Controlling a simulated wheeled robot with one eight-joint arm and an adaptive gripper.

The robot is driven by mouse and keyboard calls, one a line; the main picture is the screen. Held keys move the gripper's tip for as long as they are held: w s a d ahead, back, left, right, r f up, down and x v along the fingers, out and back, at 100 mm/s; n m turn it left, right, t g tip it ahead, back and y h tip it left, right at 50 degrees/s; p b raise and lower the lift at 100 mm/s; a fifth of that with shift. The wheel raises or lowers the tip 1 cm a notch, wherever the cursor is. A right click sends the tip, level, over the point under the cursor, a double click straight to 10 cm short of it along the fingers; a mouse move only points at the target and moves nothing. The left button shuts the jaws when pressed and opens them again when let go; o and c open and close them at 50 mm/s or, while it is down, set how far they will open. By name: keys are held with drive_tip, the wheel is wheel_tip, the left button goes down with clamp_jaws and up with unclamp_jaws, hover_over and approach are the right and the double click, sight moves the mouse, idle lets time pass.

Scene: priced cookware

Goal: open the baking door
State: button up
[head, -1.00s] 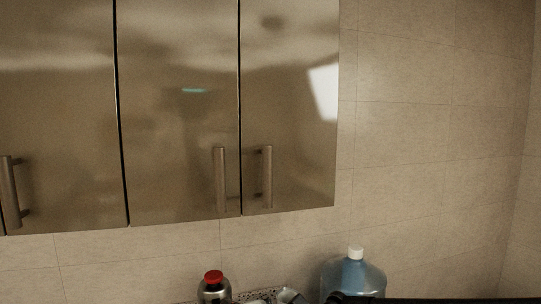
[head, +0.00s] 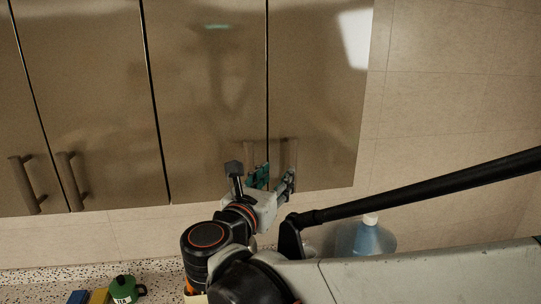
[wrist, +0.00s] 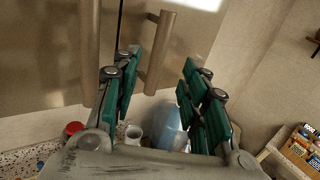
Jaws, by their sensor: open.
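Shiny metal wall cabinet doors hang in the head view; no label marks one as the baking door. The rightmost door (head: 318,90) and the door to its left (head: 205,110) look shut. The rightmost door's bar handle (wrist: 160,48) shows between my finger lines in the wrist view, nearer the left finger. The neighbouring door's handle (wrist: 90,50) is left of that finger. My gripper (head: 273,181) is open, with green finger pads, at the lower ends of these two handles, which it partly hides in the head view. I cannot tell whether a finger touches a handle.
Below the cabinet, a speckled counter (head: 40,282) holds a green tea canister (head: 123,289). A blue water bottle (head: 367,240) stands right of my wrist. The wrist view shows a white cup (wrist: 133,134), a red cap (wrist: 74,128) and boxes (wrist: 305,145) at right.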

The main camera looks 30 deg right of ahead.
sight(291, 161)
drive_tip(key=p+x, duration=0.1)
drive_tip(key=x, duration=1.1)
drive_tip(key=shift+w+p, duration=0.1)
drive_tip(key=shift+p, duration=0.2)
clamp_jaws()
